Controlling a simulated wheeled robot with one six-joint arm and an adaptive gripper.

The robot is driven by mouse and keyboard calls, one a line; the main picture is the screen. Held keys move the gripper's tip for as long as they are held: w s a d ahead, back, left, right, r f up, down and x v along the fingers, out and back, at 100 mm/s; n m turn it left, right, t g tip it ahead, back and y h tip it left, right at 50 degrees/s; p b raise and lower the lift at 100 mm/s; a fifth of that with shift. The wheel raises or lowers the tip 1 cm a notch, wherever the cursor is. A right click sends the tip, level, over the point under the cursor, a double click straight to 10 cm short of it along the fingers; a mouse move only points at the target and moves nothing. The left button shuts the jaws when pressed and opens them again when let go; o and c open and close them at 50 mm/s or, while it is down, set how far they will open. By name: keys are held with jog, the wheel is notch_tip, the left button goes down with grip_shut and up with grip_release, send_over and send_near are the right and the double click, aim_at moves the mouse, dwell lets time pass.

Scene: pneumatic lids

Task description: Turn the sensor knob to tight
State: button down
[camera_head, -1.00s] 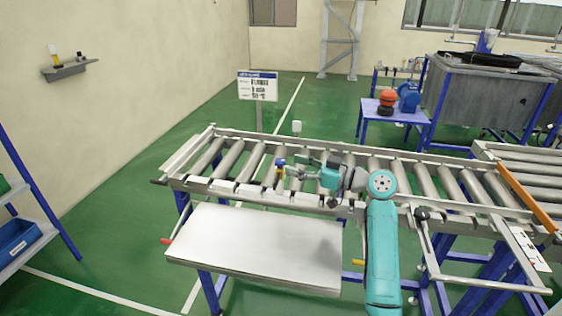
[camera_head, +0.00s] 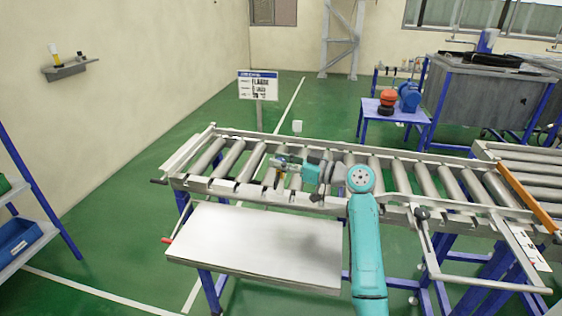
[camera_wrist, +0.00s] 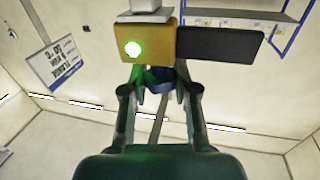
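The sensor is a small yellow box (camera_wrist: 158,44) with a lit green lamp in the wrist view. A dark flat panel sits beside it on the right. A dark blue knob (camera_wrist: 157,79) shows at the box's lower edge, between my fingers. My gripper (camera_wrist: 158,92) is open, one finger on each side of the knob, with gaps visible; contact cannot be told. In the head view my gripper (camera_head: 277,162) is over the conveyor's left part and covers most of the sensor; only some yellow (camera_head: 278,177) shows below it.
The roller conveyor (camera_head: 215,187) runs across under my arm. A white board (camera_head: 255,251) is in front of it. A sign (camera_head: 258,86) stands behind, and a blue table (camera_head: 394,112) with red and blue parts stands at the back right. Green floor is open at the left.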

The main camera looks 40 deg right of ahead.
jog(key=shift+a+m+h, duration=0.1)
jog(key=shift+m+h, duration=0.3)
jog(key=shift+h, duration=0.2)
jog(key=m+t+h, duration=0.1)
jog(key=m+h, duration=0.1)
jog(key=h, duration=0.2)
jog(key=shift+m, duration=0.4)
jog(key=m+h, duration=0.2)
jog(key=h, duration=0.2)
jog(key=m+h, duration=0.3)
jog(key=h, duration=0.1)
jog(key=shift+a+g, duration=0.1)
jog(key=shift+g, duration=0.2)
jog(key=m+g+h, duration=0.1)
jog(key=m+h, duration=0.1)
jog(key=m+g+h, duration=0.1)
jog(key=m+h, duration=0.1)
jog(key=h, duration=0.1)
jog(key=shift+w+g, duration=0.1)
jog(key=shift+g, duration=0.3)
jog(key=shift+m+g+h, duration=2.1)
jog(key=shift+g+h, duration=0.1)
jog(key=shift+g, duration=0.3)
jog(key=shift+m, duration=0.3)
jog(key=c, duration=0.9)
grip_release()
jog(key=shift+f, duration=0.1)
jog(key=shift+o, duration=0.2)
